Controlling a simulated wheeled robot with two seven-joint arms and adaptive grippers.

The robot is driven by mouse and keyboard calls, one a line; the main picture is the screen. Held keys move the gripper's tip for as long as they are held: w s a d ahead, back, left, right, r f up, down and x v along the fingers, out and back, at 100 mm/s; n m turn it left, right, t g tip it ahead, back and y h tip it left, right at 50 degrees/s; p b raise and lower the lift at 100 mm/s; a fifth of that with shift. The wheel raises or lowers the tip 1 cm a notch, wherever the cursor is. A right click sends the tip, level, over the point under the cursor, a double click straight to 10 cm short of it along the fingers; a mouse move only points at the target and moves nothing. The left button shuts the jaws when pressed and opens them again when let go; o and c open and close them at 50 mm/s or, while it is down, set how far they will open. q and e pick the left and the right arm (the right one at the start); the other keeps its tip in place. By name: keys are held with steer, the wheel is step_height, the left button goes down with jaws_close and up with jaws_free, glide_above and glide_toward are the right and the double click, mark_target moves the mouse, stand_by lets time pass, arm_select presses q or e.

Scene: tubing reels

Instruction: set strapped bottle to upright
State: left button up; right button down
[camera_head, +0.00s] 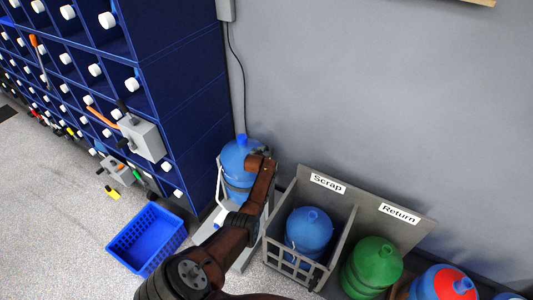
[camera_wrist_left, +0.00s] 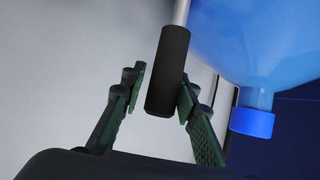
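A blue bottle (camera_head: 238,162) with a blue cap sits in a white metal frame (camera_head: 219,190) near the wall. Its cap points to the top of the picture; I cannot tell how far it tilts. In the left wrist view the bottle (camera_wrist_left: 245,45) shows at upper right with its cap pointing down the picture. My left gripper (camera_head: 262,158) is beside the bottle. In the left wrist view its green fingers (camera_wrist_left: 163,88) stand either side of a black handle (camera_wrist_left: 168,70) on a metal rod, with a small gap at the left finger. My right gripper is out of view.
A Scrap bin (camera_head: 276,252) holds a blue bottle, and a Return bay beside it holds a green bottle (camera_head: 373,265). A blue crate (camera_head: 140,232) is on the floor. A blue cabinet (camera_head: 190,90) stands left of the frame. The floor at lower left is clear.

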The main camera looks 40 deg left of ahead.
arm_select(q)
steer(key=shift+o, duration=0.7)
steer(key=shift+s+f, duration=0.1)
steer(key=shift+f, duration=0.15)
steer(key=shift+o, duration=0.5)
steer(key=shift+s, duration=0.3)
steer(key=v, duration=1.1)
steer(key=shift+s+d+r, duration=0.2)
steer(key=shift+d+r, duration=0.05)
steer(key=shift+r, duration=0.05)
